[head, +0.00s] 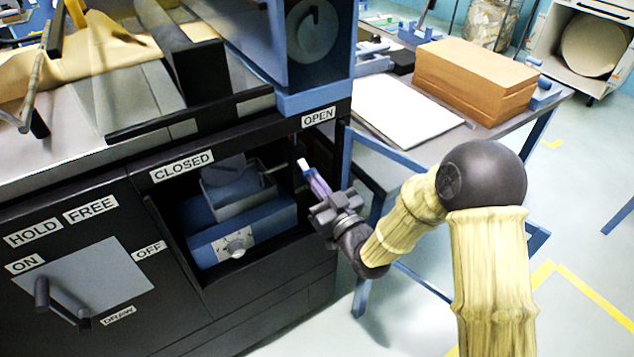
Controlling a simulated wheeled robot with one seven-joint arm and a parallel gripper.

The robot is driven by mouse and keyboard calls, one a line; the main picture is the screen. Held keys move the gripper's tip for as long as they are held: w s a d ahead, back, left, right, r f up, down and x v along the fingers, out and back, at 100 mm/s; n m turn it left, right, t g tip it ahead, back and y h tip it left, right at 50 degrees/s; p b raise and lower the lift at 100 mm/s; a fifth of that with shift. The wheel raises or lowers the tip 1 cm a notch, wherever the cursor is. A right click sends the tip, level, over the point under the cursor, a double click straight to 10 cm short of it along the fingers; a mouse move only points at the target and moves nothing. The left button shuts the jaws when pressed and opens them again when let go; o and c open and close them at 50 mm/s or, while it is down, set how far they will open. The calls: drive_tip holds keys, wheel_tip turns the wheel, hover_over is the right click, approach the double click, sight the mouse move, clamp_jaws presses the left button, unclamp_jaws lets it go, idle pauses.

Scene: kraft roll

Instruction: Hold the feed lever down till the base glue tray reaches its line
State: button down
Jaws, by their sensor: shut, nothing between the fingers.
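The glue unit is a blue box (262,229) with a round dial (235,245) on its front, inside the open bay of the black machine. A grey-blue tray (243,198) sits on top of it. The tray's glue level and line are too small to make out. My gripper (306,170) is shut and empty at the right side of the bay opening, its pale tips pointing up and inward. A thin dark upright part (297,148) stands just behind the tips. I cannot tell whether it is the feed lever or whether the tips touch it.
The machine front carries CLOSED (182,166) and OPEN (318,117) labels. A grey panel with a handle (62,303) is at lower left. A blue-framed table (548,105) with a brown stack (472,78) and white sheets (408,108) stands right.

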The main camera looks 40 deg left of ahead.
idle(0.4)
drive_tip(key=s+d+r+p, duration=0.1)
drive_tip(key=s+d, duration=0.3)
drive_tip(key=d, duration=0.6)
drive_tip(key=shift+s+d+r+p, duration=0.25)
drive_tip(key=shift+d+r+p, duration=0.05)
drive_tip(key=shift+r, duration=0.15)
